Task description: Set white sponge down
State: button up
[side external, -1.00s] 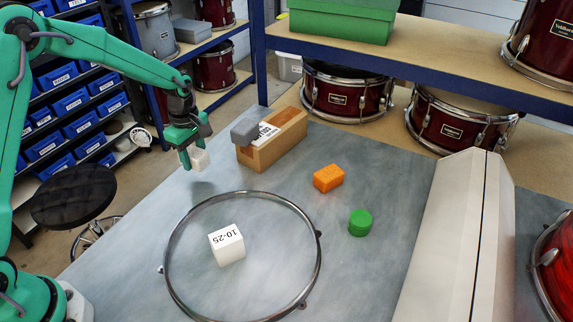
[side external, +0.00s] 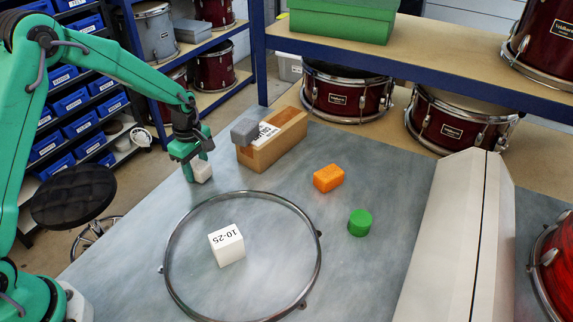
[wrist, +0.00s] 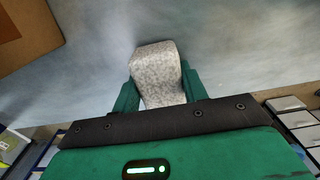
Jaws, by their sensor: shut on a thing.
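The white sponge (side external: 202,172) is a small pale block between the fingers of my gripper (side external: 192,172). In the wrist view the sponge (wrist: 158,70) looks speckled white, with a green finger on each side of it. My gripper (wrist: 160,92) is shut on it. The sponge is low over the grey table (side external: 130,250), near its back left edge. I cannot tell for certain whether it touches the tabletop.
A brown box (side external: 275,140) with a grey block (side external: 244,131) on it stands just right of my gripper. A metal hoop (side external: 168,228) surrounds a white cube (side external: 227,246) marked 10-25. An orange sponge (side external: 328,178) and a green cylinder (side external: 360,222) lie further right.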

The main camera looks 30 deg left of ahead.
aim_at(196, 163)
jog(key=shift+f, duration=0.15)
jog(key=o, duration=1)
jog(key=shift+c, duration=0.2)
notch_tip(196, 163, up, 12)
jog(key=shift+r, duration=0.2)
jog(key=shift+r, duration=0.1)
